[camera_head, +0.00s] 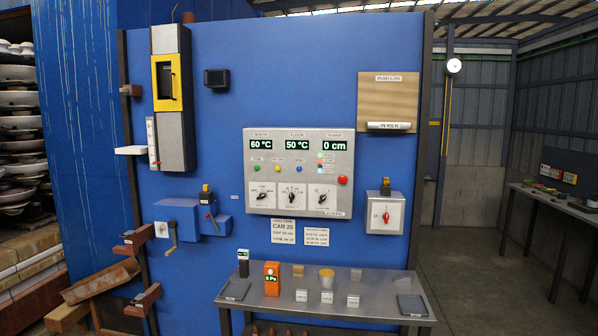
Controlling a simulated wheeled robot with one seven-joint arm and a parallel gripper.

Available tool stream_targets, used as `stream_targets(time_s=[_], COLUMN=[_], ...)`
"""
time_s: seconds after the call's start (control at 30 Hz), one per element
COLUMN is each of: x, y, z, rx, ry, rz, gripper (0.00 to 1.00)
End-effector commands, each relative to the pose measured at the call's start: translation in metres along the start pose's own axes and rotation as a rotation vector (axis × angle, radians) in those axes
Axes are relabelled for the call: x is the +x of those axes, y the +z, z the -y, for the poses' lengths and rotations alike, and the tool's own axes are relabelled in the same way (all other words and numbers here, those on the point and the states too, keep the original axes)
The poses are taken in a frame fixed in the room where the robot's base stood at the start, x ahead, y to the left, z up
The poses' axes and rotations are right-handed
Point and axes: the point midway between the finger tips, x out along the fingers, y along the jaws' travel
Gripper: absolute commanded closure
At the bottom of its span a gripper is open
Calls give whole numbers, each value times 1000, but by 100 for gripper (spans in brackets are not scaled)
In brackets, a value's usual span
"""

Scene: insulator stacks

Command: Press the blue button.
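The blue button (298,169) is a small round button on the grey control panel (256,204), which is fixed to the blue wall. It is the rightmost of a row of three small buttons, beside a yellow button (278,169) and a green button (257,169). The row lies below the displays reading 60 °C, 50 °C and 0 cm, and above three rotary knobs. A larger red button (342,179) sits at the panel's right edge. My gripper is not in this view.
A metal table (385,280) below the panel carries an orange device (271,278), small blocks and dark pads. A switch box with a red handle (385,213) is to the panel's right. Crank and lever boxes stick out at left. The panel's front appears unobstructed.

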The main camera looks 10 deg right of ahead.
Motion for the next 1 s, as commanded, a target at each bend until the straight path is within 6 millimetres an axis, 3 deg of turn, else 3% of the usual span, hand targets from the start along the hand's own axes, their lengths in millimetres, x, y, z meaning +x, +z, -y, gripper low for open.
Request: stream_targets(time_s=[0.03, 0.13, 1.0], x=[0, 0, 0], y=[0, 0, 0], z=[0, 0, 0], rx=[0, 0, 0], ry=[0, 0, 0], rz=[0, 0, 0], gripper=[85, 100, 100])
